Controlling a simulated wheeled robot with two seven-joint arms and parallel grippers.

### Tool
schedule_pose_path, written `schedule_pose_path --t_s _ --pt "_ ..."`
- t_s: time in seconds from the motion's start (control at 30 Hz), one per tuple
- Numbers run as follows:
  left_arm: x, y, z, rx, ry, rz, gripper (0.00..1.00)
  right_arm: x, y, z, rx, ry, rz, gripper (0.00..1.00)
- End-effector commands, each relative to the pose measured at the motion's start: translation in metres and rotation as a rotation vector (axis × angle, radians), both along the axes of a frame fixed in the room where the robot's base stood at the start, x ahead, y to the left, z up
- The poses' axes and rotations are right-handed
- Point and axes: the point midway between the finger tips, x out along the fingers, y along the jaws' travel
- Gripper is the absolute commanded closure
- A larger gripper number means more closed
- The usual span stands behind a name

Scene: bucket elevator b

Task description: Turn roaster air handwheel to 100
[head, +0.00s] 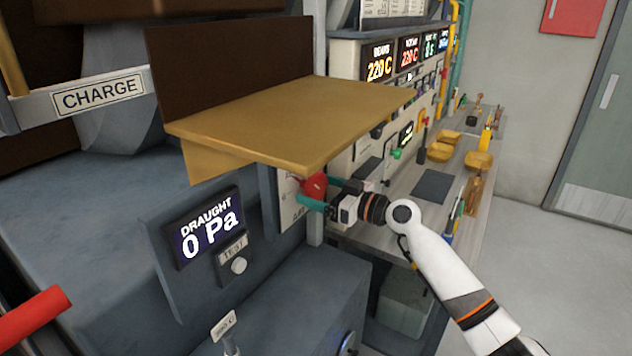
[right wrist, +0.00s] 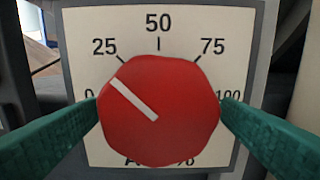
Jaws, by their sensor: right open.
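The roaster air handwheel (right wrist: 160,112) is a red knob with a white pointer line, on a pale dial plate (right wrist: 205,45) marked 0, 25, 50, 75 and 100. The white line's outer end points up and left, between 0 and 25. In the head view the red handwheel (head: 314,184) shows partly, under the wooden shelf. My right gripper (right wrist: 160,112) has its teal fingers open, one on each side of the knob, close to its edges; I cannot tell whether they touch it. It also shows in the head view (head: 310,192). My left gripper is not in view.
A yellow-brown shelf (head: 290,115) juts out just above my right gripper. A draught display (head: 208,228) reads 0 Pa, with a TEST button (head: 238,265) beside it. A workbench (head: 410,185) with trays and tools lies behind my right arm. Open floor is at right.

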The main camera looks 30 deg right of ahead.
Motion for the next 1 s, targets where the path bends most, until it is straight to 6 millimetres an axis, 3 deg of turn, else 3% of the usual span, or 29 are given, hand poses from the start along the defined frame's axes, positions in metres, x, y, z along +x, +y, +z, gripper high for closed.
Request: schedule_pose_path --t_s 0.43,0.7,1.0 --pt "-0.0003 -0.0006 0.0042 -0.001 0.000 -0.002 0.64 0.0102 0.0068 -0.0004 -0.001 -0.001 0.001 0.14" --pt "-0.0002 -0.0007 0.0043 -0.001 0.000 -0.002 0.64 0.0099 0.0066 -0.0004 -0.001 0.001 0.001 0.58" --pt "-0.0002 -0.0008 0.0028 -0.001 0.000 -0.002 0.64 0.0098 0.0067 -0.0008 0.030 0.019 0.001 0.58"
